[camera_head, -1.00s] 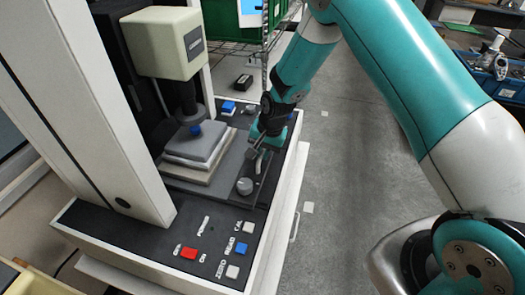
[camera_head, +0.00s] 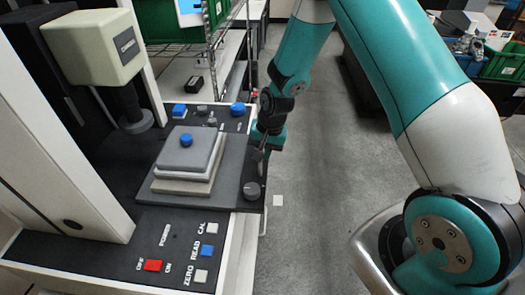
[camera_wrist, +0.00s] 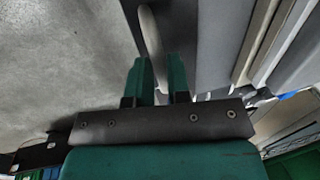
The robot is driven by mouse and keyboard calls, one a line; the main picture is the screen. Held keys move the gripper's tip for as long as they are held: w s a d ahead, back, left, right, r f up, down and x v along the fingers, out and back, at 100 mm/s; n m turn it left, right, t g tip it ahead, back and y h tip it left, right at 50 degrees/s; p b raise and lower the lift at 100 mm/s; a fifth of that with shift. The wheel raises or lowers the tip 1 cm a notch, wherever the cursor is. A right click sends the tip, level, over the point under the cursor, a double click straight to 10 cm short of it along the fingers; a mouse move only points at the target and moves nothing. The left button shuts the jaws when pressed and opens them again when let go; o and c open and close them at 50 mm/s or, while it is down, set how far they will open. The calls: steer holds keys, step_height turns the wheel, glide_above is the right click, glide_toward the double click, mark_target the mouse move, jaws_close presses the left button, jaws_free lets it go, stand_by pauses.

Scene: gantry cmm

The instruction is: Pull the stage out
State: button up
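The stage (camera_head: 228,192) is a dark grey sliding plate, carrying stacked light and grey blocks topped by a blue knob (camera_head: 186,140). It sits clear to the right of the probe column (camera_head: 130,105), its right edge overhanging the machine's base. My gripper (camera_head: 260,160) is at the stage's right edge. In the wrist view, a pale handle bar (camera_wrist: 150,35) runs between the two green fingers of my gripper (camera_wrist: 158,75), which look closed on it. The fingertip contact is hidden in the head view.
The control panel has a red button (camera_head: 153,265) and a blue button (camera_head: 207,251) in front of the stage. A wire shelf with a green bin (camera_head: 170,20) stands behind. The grey floor (camera_head: 310,200) right of the machine is open, with a dark bench beyond.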

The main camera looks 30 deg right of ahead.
steer(key=o, duration=0.3)
steer(key=shift+r, duration=0.1)
step_height(320, 180, up, 17)
steer(key=s+d+b, duration=0.1)
steer(key=d+b, duration=0.1)
steer(key=b, duration=0.1)
steer(key=shift+s+d+b, duration=0.35)
steer(key=shift+d+b, duration=0.05)
steer(key=s+a+r+n+b, duration=0.1)
steer(key=s+a+n, duration=0.3)
steer(key=s, duration=0.4)
steer(key=s+a+r+n+y+b, duration=0.1)
steer(key=s+a+n, duration=0.3)
steer(key=s, duration=0.4)
steer(key=s+a+r+n+g+y+b, duration=0.1)
steer(key=s+a+n, duration=0.4)
steer(key=s, duration=0.3)
steer(key=shift+r+n, duration=0.3)
steer(key=shift+r, duration=0.05)
